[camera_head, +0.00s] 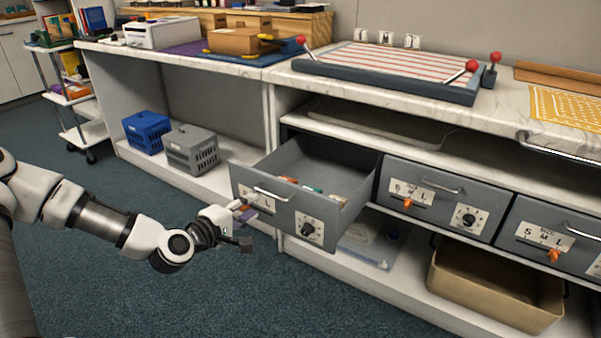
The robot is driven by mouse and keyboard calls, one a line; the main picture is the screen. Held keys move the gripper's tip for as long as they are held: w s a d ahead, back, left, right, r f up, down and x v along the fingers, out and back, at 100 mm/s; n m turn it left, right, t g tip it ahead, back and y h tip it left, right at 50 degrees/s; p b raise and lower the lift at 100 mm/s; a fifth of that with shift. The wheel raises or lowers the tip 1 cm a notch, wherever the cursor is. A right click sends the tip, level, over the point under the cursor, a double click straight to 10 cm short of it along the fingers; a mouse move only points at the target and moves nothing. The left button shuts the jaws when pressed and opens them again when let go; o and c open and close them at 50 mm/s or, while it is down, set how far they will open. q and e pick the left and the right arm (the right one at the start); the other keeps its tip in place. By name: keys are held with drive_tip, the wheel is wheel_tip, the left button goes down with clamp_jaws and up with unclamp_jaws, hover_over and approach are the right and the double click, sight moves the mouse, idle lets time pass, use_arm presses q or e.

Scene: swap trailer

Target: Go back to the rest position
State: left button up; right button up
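My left gripper (246,229) is in front of the open grey drawer (335,220), close to the left part of its front panel. Its fingertips look apart, and I see nothing held between them. It is off the drawer handle (271,194), which is above and to the right. A small purple patch shows by the upper finger; I cannot tell what it is. My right gripper is not in view.
A blue basket (147,131) and a grey basket (191,148) stand on the low shelf. Closed grey drawers (437,199) continue to the right, with a tan bin (494,285) below. The carpet (130,270) is clear.

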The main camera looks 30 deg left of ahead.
use_arm(q)
drive_tip(key=s+d+f+m+g+h, duration=0.1)
drive_tip(key=s+d+f+m+g, duration=0.3)
drive_tip(key=f, duration=0.6)
drive_tip(key=s+d+f+m+g, duration=0.35)
drive_tip(key=s+d+f, duration=0.2)
drive_tip(key=f, duration=0.35)
drive_tip(key=s+d+f+m+g+y, duration=0.1)
drive_tip(key=s+d+f+m+g, duration=0.3)
drive_tip(key=s, duration=0.5)
drive_tip(key=s+d+f+m+g+y, duration=0.1)
drive_tip(key=s+f+m+g, duration=0.4)
drive_tip(key=s, duration=0.4)
wheel_tip(320, 180, up, 29)
drive_tip(key=p, duration=3)
drive_tip(key=shift+w+d+t, duration=0.15)
drive_tip(key=shift+t, duration=0.3)
